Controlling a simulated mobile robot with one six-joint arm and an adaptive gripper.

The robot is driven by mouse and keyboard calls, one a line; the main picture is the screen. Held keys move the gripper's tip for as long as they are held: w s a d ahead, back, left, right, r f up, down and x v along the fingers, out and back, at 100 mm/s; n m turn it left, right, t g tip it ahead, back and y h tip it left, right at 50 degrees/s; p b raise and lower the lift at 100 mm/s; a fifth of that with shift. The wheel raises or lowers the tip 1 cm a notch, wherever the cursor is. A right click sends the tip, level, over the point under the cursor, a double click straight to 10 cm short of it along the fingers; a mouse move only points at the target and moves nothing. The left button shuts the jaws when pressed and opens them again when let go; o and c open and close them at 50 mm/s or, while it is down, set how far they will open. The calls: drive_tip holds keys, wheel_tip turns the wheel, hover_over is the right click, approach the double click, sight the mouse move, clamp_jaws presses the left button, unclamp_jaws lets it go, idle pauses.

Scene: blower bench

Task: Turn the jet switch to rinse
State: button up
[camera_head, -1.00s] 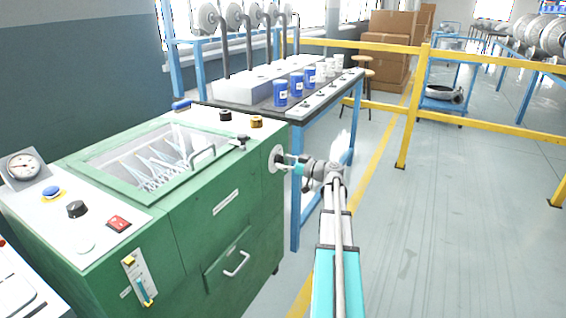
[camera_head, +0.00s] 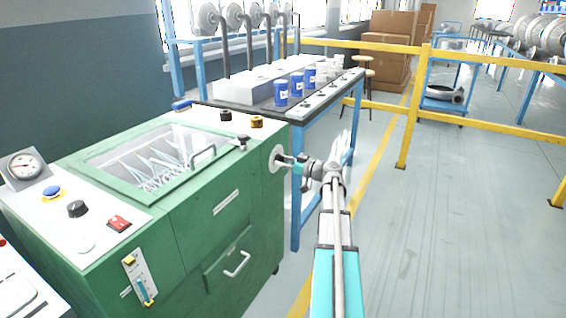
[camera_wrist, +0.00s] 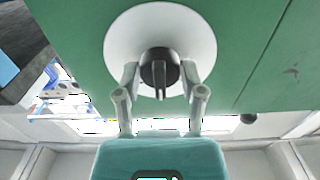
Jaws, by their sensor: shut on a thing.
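The jet switch is a black knob (camera_wrist: 159,72) on a round white plate (camera_wrist: 118,40), set in the side of the green machine. In the head view the white plate (camera_head: 274,159) shows on the machine's right side, near its top edge. My gripper (camera_wrist: 160,88) has a finger on each side of the knob and is shut on it. In the head view my gripper (camera_head: 288,160) reaches the plate from the right. The knob's raised grip bar runs up and down in the wrist view. Any rinse marking is too small to read.
The green machine (camera_head: 190,236) has a lidded basin (camera_head: 150,160), knobs and a gauge (camera_head: 25,166) on top. A bench (camera_head: 330,96) with blue cups (camera_head: 281,93) stands behind. Yellow rails (camera_head: 490,122) cross the right side. The floor (camera_head: 450,230) right of my arm is clear.

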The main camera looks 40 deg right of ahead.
drive_tip(key=shift+m, duration=0.4)
drive_tip(key=m, duration=0.3)
drive_tip(key=shift+a+m, duration=0.1)
drive_tip(key=shift+m, duration=2.4)
drive_tip(key=o, duration=1.1)
drive_tip(key=shift+o, duration=0.2)
drive_tip(key=shift+s, duration=0.1)
drive_tip(key=v, duration=1.2)
